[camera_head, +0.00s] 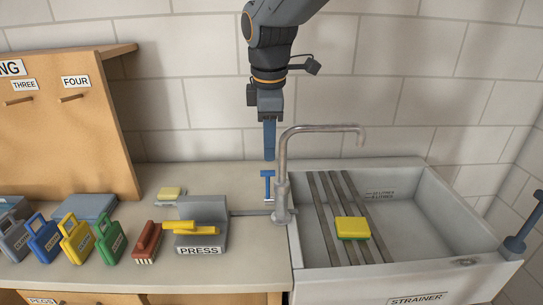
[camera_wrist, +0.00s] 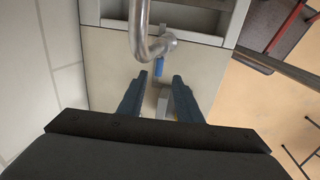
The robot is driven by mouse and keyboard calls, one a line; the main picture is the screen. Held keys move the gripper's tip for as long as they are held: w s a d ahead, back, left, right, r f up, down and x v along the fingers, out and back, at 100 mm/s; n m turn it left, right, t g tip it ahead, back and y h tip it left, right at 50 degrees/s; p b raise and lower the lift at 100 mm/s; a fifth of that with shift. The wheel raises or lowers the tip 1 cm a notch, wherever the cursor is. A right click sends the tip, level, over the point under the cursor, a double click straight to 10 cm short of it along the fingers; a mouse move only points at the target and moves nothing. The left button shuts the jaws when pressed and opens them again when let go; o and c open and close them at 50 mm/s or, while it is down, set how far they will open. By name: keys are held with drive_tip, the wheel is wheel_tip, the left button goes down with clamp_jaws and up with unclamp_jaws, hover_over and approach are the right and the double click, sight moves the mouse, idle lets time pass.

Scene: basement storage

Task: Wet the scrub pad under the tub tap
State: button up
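A yellow scrub pad with a green underside (camera_head: 351,224) lies on the dark bars across the tub (camera_head: 292,245), right of the tap. The grey tap (camera_head: 283,170) stands at the tub's left edge, its spout bent right over the tub; no water shows.
A grey press (camera_head: 200,240) with a yellow handle, a red brush (camera_head: 147,241) and several coloured tags crowd the counter's left. The tub's right part is clear.

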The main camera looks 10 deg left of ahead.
sight(268, 173)
drive_tip(key=f, duration=0.2)
drive_tip(key=w+f+p, duration=0.1)
drive_tip(key=f, duration=0.4)
drive_tip(key=shift+w+a+f+p, duration=0.2)
drive_tip(key=shift+w+f+p, duration=0.05)
drive_tip(key=shift+p, duration=0.15)
drive_tip(key=shift+c, duration=0.5)
clamp_jaws()
